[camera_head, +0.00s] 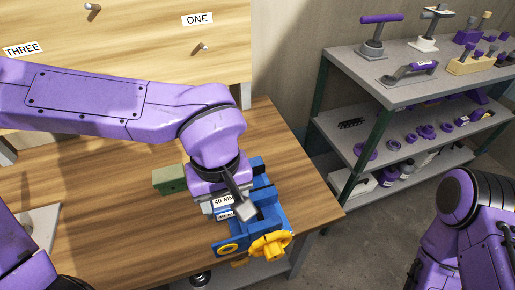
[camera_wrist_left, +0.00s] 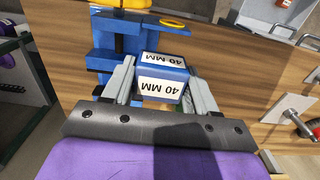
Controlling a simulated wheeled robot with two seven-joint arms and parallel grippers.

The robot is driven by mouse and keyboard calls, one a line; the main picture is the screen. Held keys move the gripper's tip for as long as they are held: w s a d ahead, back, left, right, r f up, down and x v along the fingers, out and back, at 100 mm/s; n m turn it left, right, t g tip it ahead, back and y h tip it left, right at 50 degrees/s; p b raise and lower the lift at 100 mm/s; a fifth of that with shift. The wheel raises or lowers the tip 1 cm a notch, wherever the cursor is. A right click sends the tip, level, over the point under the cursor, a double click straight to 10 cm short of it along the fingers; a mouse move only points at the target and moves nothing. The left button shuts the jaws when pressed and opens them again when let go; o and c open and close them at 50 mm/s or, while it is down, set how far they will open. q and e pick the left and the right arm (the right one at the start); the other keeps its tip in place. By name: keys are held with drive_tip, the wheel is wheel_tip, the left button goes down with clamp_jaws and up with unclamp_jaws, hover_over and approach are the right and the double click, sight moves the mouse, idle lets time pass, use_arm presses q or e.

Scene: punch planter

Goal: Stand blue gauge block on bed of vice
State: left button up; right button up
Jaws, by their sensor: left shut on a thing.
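The blue gauge block (camera_wrist_left: 165,68) has white "40 MM" labels. It is clamped between the two grey fingers of my left gripper (camera_wrist_left: 161,82); in the head view the gripper (camera_head: 237,205) points down over the vice. Part of the labelled block (camera_head: 222,202) shows beside a finger there. The blue vice (camera_head: 267,197) with a yellow handle stands near the table's right front edge; in the wrist view it (camera_wrist_left: 105,50) is just beyond the block. The gripper hides much of the bed, so I cannot tell whether the block touches it. My right gripper is out of view.
A green block-like part (camera_head: 170,179) sits left of the vice. The wooden table (camera_head: 110,225) is mostly clear to the left. A shelf rack (camera_head: 400,90) with purple tools and parts stands at the right. A pegboard panel (camera_head: 140,35) with labels "THREE" and "ONE" is behind.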

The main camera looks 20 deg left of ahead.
use_arm(q)
drive_tip(key=shift+w+r, duration=0.15)
drive_tip(key=shift+w, duration=0.2)
drive_tip(key=w+f, duration=0.1)
drive_tip(key=w, duration=0.1)
drive_tip(key=w+f+p, duration=0.1)
drive_tip(key=w, duration=0.2)
drive_tip(key=w+f+p, duration=0.1)
drive_tip(key=w, duration=0.1)
drive_tip(key=shift+w+f, duration=0.2)
drive_tip(key=shift+f, duration=0.05)
drive_tip(key=w+f, duration=0.4)
drive_tip(key=shift+w+f, duration=0.1)
drive_tip(key=shift+f, duration=0.25)
drive_tip(key=shift+w+f, duration=0.3)
drive_tip(key=shift+f, duration=0.25)
wheel_tip(320, 180, down, 3)
drive_tip(key=shift+w+r+p, duration=0.15)
drive_tip(key=shift+p, duration=0.6)
drive_tip(key=shift+w+f, duration=0.15)
drive_tip(key=shift+f, duration=0.3)
drive_tip(key=shift+f, duration=0.1)
drive_tip(key=o, duration=1.2)
